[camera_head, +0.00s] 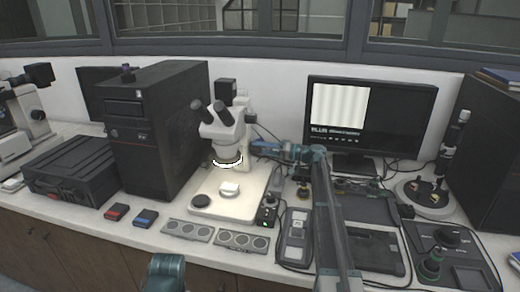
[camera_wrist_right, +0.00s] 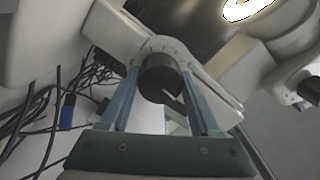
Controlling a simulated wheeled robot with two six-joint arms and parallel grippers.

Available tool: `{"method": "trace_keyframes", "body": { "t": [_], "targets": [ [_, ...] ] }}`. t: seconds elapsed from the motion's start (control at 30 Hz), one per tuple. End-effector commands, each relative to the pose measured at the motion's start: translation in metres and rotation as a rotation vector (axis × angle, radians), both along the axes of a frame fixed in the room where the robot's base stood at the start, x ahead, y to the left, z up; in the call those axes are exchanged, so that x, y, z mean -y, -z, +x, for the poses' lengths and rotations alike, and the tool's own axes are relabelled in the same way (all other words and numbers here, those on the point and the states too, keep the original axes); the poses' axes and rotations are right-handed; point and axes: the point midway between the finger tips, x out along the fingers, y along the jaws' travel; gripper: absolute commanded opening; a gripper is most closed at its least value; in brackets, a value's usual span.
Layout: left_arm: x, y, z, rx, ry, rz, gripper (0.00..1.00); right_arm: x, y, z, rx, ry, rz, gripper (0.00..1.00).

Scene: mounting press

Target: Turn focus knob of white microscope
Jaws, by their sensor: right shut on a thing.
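The white microscope (camera_head: 222,127) stands on its pale base in the middle of the bench, with its ring light lit. Its dark round focus knob (camera_wrist_right: 160,78) shows in the right wrist view, on the side of the white focus housing. My right gripper (camera_head: 254,147) reaches in from the right to the microscope's right side. In the right wrist view its two blue fingers (camera_wrist_right: 163,88) stand either side of the knob and are shut on it. The knob is hidden in the head view. The left gripper is not clearly seen; a teal part of my arm shows at the bottom edge.
A black computer tower (camera_head: 158,125) stands left of the microscope, and a monitor (camera_head: 368,115) stands to the right. A small control box (camera_head: 267,213) and a grey handheld device (camera_head: 296,238) lie in front. Loose cables (camera_wrist_right: 45,125) hang near the right gripper.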

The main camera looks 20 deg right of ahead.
Motion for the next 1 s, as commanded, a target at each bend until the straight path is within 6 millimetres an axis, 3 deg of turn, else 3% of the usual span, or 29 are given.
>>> {"method": "trace_keyframes", "body": {
  "t": [1.0],
  "targets": [
    [0.0000,-0.0052,0.0000,0.000,0.000,0.000,0.00,0.0001,0.0008,-0.0015,0.794,-0.006,-0.541,0.08]
  ]
}}
